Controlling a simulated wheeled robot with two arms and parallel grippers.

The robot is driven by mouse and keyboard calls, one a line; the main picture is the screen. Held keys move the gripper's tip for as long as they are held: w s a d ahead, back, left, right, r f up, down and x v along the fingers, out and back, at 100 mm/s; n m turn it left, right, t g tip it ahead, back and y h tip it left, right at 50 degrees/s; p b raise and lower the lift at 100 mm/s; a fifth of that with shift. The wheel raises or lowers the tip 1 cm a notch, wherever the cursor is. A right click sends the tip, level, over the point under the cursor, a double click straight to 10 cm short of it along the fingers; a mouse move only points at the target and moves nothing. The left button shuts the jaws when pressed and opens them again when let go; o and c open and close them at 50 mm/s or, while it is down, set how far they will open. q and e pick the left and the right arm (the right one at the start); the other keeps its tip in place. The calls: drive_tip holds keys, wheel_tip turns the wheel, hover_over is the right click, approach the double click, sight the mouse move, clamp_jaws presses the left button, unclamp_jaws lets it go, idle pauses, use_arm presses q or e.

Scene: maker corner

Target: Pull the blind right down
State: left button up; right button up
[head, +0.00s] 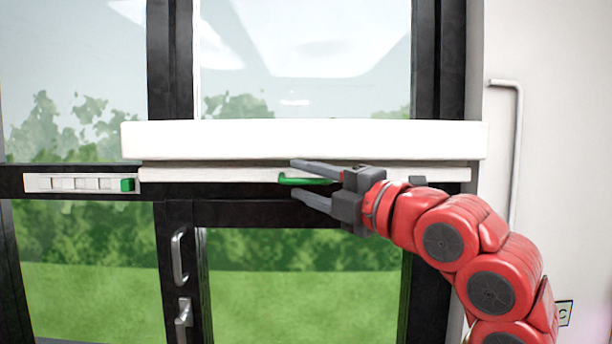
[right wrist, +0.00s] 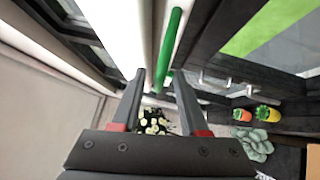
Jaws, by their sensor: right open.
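The blind is rolled up at its white housing (head: 240,140) across the window door. Its pale bottom bar (head: 210,174) sits just under the housing, with a green pull handle (head: 289,181) at its lower edge. The handle also shows as a green bar in the right wrist view (right wrist: 172,40). My right gripper (head: 294,178) reaches in from the right with its jaws open. Its fingers lie above and below the handle in the head view, and the handle shows between them in the wrist view. I cannot tell whether they touch it. My left gripper is out of view.
Below the blind are dark door frames and glass, with metal door handles (head: 179,258) to the left. A white slotted strip with a green end (head: 75,183) is on the left frame. A grey rail (head: 516,150) runs down the right wall. Potted plants (right wrist: 268,114) show in the wrist view.

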drive_tip(key=shift+w, duration=0.1)
clamp_jaws()
idle(1.4)
